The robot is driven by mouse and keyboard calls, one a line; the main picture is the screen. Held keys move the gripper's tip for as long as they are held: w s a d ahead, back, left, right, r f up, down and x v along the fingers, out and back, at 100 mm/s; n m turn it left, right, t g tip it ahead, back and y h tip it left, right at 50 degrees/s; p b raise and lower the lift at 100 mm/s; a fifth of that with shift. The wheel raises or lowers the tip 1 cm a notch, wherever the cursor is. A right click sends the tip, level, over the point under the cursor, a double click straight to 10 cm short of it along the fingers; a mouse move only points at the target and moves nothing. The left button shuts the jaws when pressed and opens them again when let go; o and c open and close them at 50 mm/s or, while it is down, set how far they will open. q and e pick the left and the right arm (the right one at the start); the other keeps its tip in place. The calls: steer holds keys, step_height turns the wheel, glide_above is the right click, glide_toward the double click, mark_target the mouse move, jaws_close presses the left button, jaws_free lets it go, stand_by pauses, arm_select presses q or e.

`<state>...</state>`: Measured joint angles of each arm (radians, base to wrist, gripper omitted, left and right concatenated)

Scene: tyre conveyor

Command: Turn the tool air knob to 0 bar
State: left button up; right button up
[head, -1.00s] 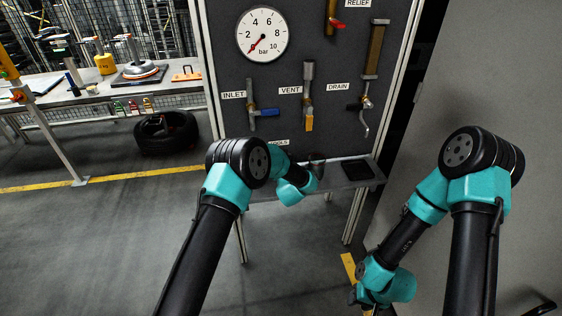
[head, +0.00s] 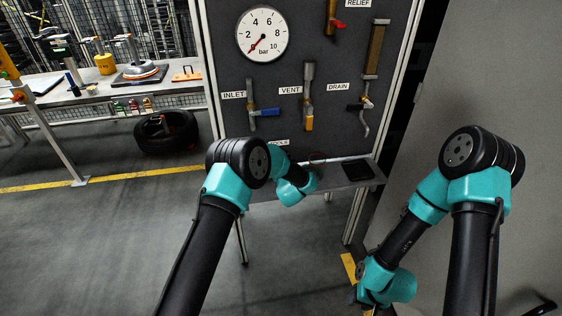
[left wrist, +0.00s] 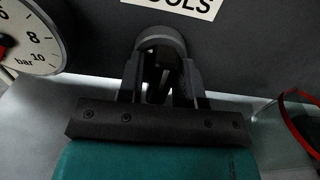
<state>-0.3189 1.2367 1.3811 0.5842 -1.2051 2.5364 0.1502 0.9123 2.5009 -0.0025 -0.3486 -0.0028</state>
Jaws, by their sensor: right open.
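The dark round tool air knob (left wrist: 160,37) sits on the dark panel under a partly cut-off label ending in "OOLS" in the left wrist view. My left gripper's (left wrist: 162,75) two fingers reach up to it, one at each side; contact is not clear. In the head view my left arm hides this gripper and the knob. The panel's round white gauge (head: 262,35) has its red needle pointing lower left, below the 2. My right gripper (head: 367,309) hangs low at the bottom edge, away from the panel, its fingertips mostly cut off.
INLET (head: 265,112), VENT (head: 308,95) and DRAIN (head: 364,105) valves are above my left gripper. A narrow shelf (head: 340,178) is below the panel. A red-rimmed round thing (left wrist: 300,120) is right of my left gripper. A tyre (head: 166,132) lies on the floor at left.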

arm_select(q)
steer(key=shift+o, duration=1.1)
steer(key=v, duration=1.7)
steer(key=shift+s, duration=0.2)
steer(key=shift+a, duration=0.1)
